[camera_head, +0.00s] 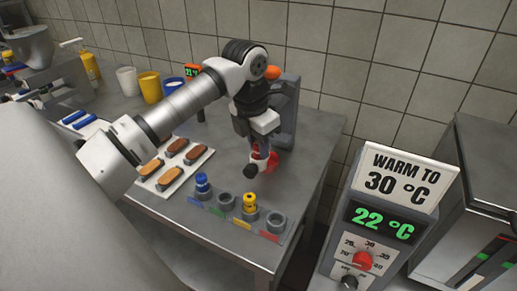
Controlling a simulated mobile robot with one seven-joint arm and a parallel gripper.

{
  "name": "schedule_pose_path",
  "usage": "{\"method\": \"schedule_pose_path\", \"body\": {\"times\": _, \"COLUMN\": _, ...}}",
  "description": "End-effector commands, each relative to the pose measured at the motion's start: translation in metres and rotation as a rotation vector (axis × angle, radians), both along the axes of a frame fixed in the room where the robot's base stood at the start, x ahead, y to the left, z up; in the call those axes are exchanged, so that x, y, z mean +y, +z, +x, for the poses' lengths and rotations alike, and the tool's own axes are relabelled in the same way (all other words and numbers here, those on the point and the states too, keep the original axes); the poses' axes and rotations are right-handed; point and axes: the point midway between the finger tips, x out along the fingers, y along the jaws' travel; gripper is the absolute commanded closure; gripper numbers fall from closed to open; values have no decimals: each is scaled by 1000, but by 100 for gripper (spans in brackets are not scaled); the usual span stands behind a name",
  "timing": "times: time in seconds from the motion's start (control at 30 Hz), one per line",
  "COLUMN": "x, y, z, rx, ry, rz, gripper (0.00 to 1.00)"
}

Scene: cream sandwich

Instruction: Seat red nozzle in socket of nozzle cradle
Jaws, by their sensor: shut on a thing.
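My gripper (256,165) is shut on the red nozzle (271,160), which is partly hidden by the fingers. It holds the nozzle near the grey upright stand, behind the nozzle cradle. The nozzle cradle (238,225) is a strip along the front of the counter with a row of round sockets and coloured labels. A blue nozzle (203,184) stands in the left socket and a yellow nozzle (249,202) in the third. The socket by the green label (225,200) and the right-hand socket by the red label (276,220) are empty. The red nozzle is apart from the cradle.
A white tray (156,187) with several brown pastries lies left of the cradle. The grey stand (288,110) rises behind my gripper. Cups (150,87) stand at the back left. A warmer reading 22 °C (383,222) stands right, across a gap. Counter right of the gripper is clear.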

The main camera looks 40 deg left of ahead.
Motion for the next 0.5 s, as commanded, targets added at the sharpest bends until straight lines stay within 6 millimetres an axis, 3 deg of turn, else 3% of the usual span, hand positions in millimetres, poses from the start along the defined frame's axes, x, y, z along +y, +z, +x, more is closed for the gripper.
{"method": "schedule_pose_path", "body": {"times": 0.3, "x": 0, "y": -3, "z": 0, "rx": 0, "ry": 1, "rz": 1, "gripper": 100}}
{"method": "schedule_pose_path", "body": {"times": 0.33, "x": 0, "y": -1, "z": 0, "rx": 0, "ry": 0, "rz": 1, "gripper": 74}}
{"method": "schedule_pose_path", "body": {"times": 0.5, "x": 0, "y": -1, "z": 0, "rx": 0, "ry": 0, "rz": 0, "gripper": 56}}
